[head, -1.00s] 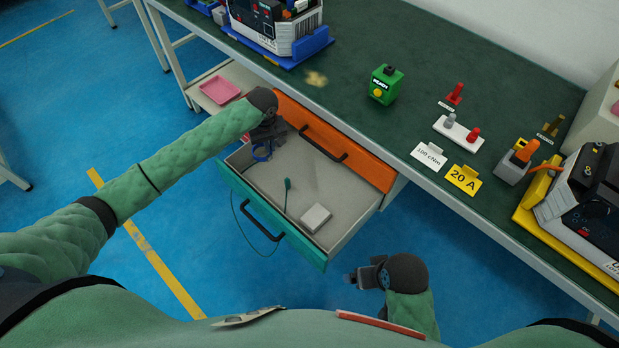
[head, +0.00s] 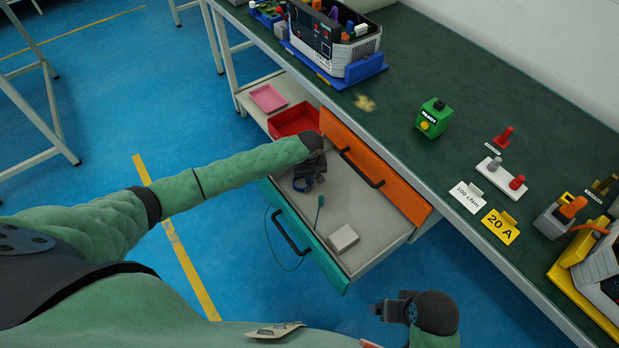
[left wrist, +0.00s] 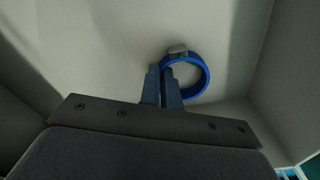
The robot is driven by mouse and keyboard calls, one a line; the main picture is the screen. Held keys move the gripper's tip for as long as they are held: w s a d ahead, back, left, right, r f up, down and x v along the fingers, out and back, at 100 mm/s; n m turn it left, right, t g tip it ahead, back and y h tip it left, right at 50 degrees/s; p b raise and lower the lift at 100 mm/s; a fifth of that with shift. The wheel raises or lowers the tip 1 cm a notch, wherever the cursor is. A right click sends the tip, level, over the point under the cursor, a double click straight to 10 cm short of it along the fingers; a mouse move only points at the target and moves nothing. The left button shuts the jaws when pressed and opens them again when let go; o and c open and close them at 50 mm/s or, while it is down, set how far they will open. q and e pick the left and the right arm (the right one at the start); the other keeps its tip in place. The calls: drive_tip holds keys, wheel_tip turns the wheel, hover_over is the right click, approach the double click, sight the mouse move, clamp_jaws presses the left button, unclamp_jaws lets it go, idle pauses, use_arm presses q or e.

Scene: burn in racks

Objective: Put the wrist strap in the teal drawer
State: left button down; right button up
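The wrist strap is a blue ring with a small grey clasp (left wrist: 190,77); it also shows in the head view (head: 301,185), inside the open teal drawer (head: 316,258) near its left end. My left gripper (head: 309,180) reaches down into that drawer. In the left wrist view its fingertips (left wrist: 162,72) are close together on the left side of the band, close above the drawer floor. Whether the strap touches the floor is unclear. My right gripper (head: 376,309) is outside the drawer, low in the head view; its finger gap is not clear.
The drawer also holds a white box (head: 343,239) and a dark green plug (head: 320,203); a thin green cord hangs outside its front. An orange drawer front (head: 372,165) stands behind. A red tray (head: 293,122) and pink tray (head: 268,98) lie left. Green bench (head: 400,105) above.

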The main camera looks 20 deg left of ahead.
use_arm(q)
drive_tip(key=shift+f, duration=0.1)
drive_tip(key=c, duration=1.6)
unclamp_jaws()
use_arm(e)
drive_tip(key=shift+r, duration=0.15)
drive_tip(key=shift+w, duration=0.1)
use_arm(q)
drive_tip(key=r, duration=0.8)
drive_tip(key=r+b, duration=0.1)
drive_tip(key=r, duration=0.3)
drive_tip(key=shift+s+r, duration=0.1)
drive_tip(key=shift+s, duration=0.15)
use_arm(e)
drive_tip(key=shift+w+a+f, duration=0.2)
drive_tip(key=shift+a+f, duration=0.45)
drive_tip(key=shift+f, duration=0.2)
